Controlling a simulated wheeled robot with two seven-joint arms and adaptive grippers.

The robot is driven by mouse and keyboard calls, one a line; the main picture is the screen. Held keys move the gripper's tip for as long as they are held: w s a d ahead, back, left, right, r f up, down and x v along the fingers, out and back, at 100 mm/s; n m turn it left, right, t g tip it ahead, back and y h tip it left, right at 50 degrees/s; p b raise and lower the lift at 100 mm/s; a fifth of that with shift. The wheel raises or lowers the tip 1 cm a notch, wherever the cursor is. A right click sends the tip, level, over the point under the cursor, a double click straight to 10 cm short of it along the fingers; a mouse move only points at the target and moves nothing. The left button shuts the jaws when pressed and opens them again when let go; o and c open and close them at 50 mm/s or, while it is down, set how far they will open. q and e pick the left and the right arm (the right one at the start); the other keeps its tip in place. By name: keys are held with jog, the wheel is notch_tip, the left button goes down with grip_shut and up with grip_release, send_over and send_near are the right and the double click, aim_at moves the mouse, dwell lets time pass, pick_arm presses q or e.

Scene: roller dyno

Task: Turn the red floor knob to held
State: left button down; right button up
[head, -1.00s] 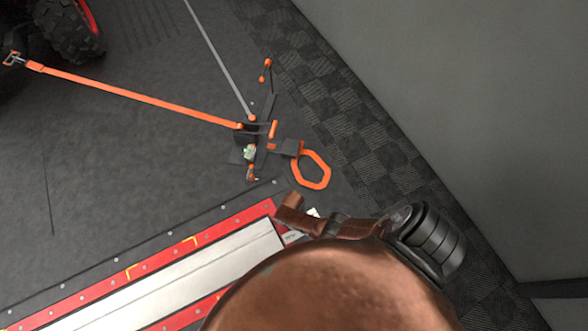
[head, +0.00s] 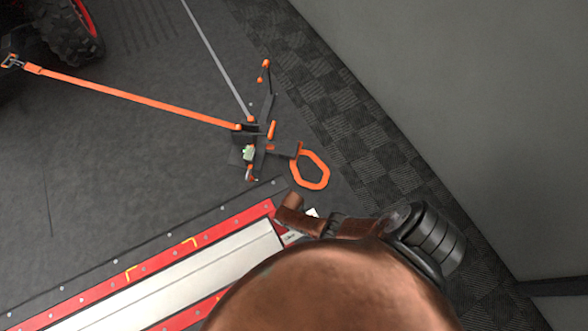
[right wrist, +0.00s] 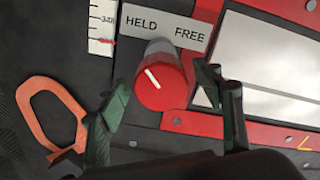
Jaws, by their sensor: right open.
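The red knob (right wrist: 163,84) stands on the floor in the right wrist view. Its white pointer line slants to the upper left, toward the HELD side. A grey label plate (right wrist: 165,27) behind it reads HELD and FREE. My right gripper (right wrist: 168,112) is open, with one dark green finger left of the knob and one right of it. Neither finger clearly touches the knob. In the head view my brown right arm hides the knob and the gripper. My left gripper is in neither current view.
An orange ring (head: 325,178) lies left of the gripper in the wrist view (right wrist: 30,100). An orange strap (head: 140,97) runs from a wheel to a floor bracket. A red-edged silver plate (head: 190,280) lies nearby. A grey wall (head: 480,120) is at right.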

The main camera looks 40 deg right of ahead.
jog(key=shift+r, duration=0.1)
pick_arm(q)
jog(key=shift+s+f, duration=0.1)
jog(key=shift+f, duration=0.45)
pick_arm(e)
notch_tip(320, 180, up, 12)
dwell(0.3)
pick_arm(q)
jog(key=shift+r, duration=0.6)
